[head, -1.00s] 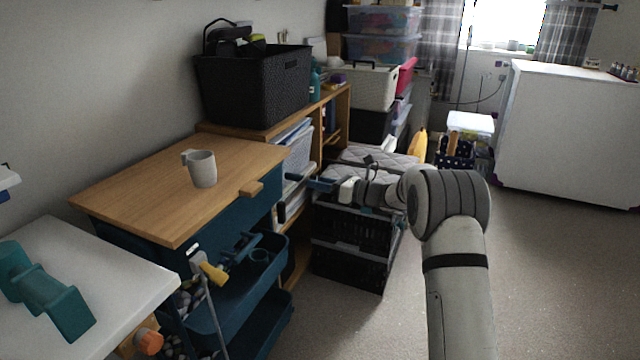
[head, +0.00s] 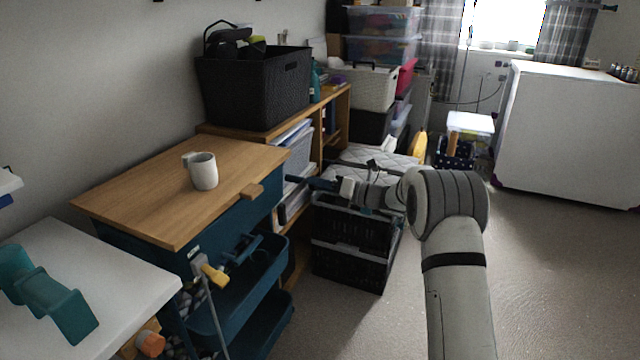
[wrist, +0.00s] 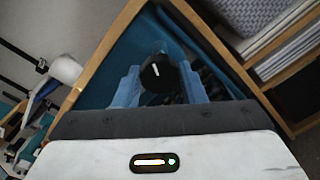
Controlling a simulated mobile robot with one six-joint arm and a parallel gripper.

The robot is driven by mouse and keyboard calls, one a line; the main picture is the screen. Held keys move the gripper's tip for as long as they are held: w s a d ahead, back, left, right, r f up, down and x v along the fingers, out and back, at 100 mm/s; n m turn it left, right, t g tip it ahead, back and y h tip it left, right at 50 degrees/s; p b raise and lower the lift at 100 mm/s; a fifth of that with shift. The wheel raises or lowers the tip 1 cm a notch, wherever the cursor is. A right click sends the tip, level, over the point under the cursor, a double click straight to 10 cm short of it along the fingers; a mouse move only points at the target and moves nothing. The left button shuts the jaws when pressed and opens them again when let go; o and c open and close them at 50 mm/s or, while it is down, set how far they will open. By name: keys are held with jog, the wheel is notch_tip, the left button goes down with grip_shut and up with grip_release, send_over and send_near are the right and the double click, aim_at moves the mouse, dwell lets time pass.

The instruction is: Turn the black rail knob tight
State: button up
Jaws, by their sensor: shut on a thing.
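The black rail knob (wrist: 158,73) shows in the wrist view as a dark round cap with a white pointer line, tilted slightly off upright. It sits between the two blue fingers of my gripper (wrist: 157,84), which is shut on it. In the head view my gripper (head: 310,184) reaches left to the side of the wooden-topped teal cart (head: 240,215). I cannot make out the knob there.
A grey mug (head: 203,171) stands on the wooden top. A dark crate (head: 352,250) stands below my gripper, and a shelf unit (head: 335,100) is behind. A teal holder (head: 50,295) lies on the white table at left. The carpet at right is clear.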

jog(key=shift+d+m+p, duration=0.1)
jog(key=shift+m+p, duration=5.2)
jog(key=shift+m, duration=3.9)
jog(key=o, duration=1)
jog(key=p+v, duration=0.1)
jog(key=v, duration=0.6)
jog(key=shift+d, duration=0.35)
jog(key=shift+s, duration=0.1)
